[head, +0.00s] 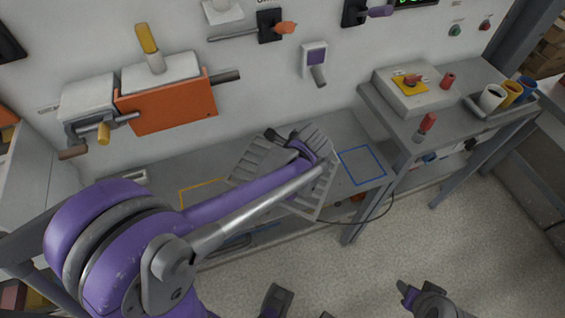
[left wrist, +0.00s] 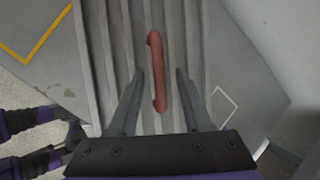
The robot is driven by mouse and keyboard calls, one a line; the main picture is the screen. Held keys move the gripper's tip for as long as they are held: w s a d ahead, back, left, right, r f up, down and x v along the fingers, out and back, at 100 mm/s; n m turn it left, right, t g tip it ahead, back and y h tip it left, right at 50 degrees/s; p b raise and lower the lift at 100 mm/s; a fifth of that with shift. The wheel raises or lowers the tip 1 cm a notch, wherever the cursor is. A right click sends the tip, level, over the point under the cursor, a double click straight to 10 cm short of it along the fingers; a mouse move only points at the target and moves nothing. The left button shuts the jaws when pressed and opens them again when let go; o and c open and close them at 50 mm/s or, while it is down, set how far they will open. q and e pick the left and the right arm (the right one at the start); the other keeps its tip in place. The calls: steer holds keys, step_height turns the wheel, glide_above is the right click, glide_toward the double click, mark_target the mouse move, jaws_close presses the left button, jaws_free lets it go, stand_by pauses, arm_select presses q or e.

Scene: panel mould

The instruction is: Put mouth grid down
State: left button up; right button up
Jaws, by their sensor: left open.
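The mouth grid (head: 248,160) is a grey slatted panel with a red handle bar (left wrist: 157,72) along its middle. In the head view it is at the grey bench, between a yellow outline and a blue outline, partly hidden by my left arm. I cannot tell whether it lies fully flat on the bench top. My left gripper (head: 308,150) is over the grid. In the left wrist view the gripper (left wrist: 158,78) is open, one finger on each side of the red handle, with visible gaps.
The bench has a yellow outline (head: 197,190) and a blue outline (head: 361,166). An orange block (head: 168,107) with levers juts from the wall panel behind. A side table (head: 455,107) at the right holds a switch box (head: 410,92) and several cups. A cable hangs below the bench.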

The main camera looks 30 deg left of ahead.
arm_select(q)
steer(key=p+v, duration=0.1)
steer(key=v, duration=0.7)
steer(key=s+d+f+n+t+h, duration=0.2)
steer(key=s+d+f+n+h, duration=0.1)
steer(key=s+n, duration=1.2)
steer(key=shift+f+n+h, duration=0.2)
steer(key=shift+n+h, duration=0.6)
steer(key=shift+h, duration=0.1)
steer(key=shift+s+a, duration=0.15)
steer(key=shift+a, duration=0.05)
